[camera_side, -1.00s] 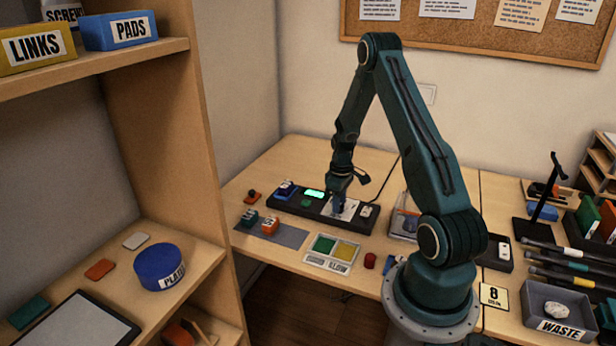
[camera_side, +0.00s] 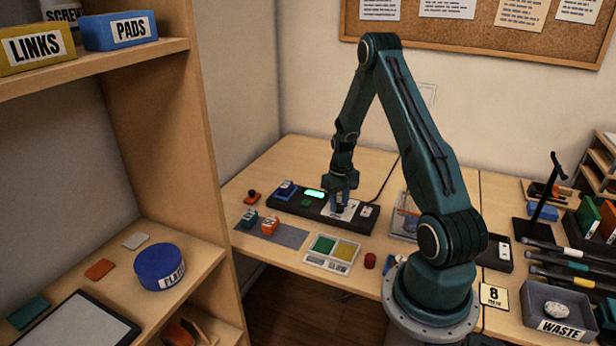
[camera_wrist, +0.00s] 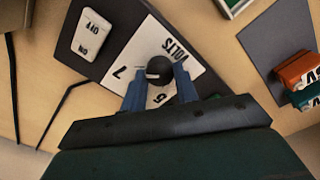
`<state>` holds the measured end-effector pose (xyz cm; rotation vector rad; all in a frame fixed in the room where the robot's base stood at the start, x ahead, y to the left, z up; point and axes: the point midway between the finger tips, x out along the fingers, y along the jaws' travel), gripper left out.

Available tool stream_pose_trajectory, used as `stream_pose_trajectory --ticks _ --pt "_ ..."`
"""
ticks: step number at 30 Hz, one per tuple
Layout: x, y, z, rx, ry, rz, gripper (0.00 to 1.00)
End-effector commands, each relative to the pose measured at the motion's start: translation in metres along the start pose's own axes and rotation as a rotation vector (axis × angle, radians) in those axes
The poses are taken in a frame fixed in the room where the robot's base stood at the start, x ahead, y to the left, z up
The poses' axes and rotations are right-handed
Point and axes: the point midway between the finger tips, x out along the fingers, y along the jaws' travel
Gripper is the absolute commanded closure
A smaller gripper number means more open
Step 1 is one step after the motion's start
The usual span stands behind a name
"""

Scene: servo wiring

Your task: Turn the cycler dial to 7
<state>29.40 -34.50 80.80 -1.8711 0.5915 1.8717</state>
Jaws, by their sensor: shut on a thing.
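The cycler (camera_side: 287,204) is a long black box with a lit green display (camera_side: 315,194). Its white dial plate (camera_wrist: 198,68) reads "VOLTS" with a 7 to the left of the dial and another figure below, partly hidden. The dial (camera_wrist: 160,66) is a round black knob; its short white mark points left, roughly towards the 7, though I cannot tell if it lines up exactly. My gripper (camera_wrist: 160,84) is shut on the dial, one blue finger on each side. In the side view my gripper (camera_side: 340,203) reaches down onto the plate and hides the dial.
An ON/OFF switch (camera_wrist: 94,34) sits on the cycler beside the plate. Orange (camera_side: 270,226) and teal (camera_side: 249,218) labelled blocks stand on a grey mat in front. A tray with green and yellow pads (camera_side: 333,250) and a red knob-like piece (camera_side: 370,261) lie nearer the front edge.

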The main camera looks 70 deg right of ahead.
Motion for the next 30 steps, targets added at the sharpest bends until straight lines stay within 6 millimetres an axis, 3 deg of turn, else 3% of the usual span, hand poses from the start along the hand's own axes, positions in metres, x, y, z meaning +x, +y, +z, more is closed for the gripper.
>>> stream_pose_trajectory --ticks 7,8,11,23,30 --pt "0.0 0.0 0.0 -0.001 -0.001 0.0 0.93" --pt "0.0 0.0 0.0 -0.001 -0.001 0.0 0.66" --pt "0.0 0.0 0.0 -0.001 0.0 0.0 0.48" --pt "-0.002 0.0 0.0 -0.002 0.001 0.0 0.48" --pt "-0.018 0.0 -0.001 -0.002 0.002 0.001 0.48"
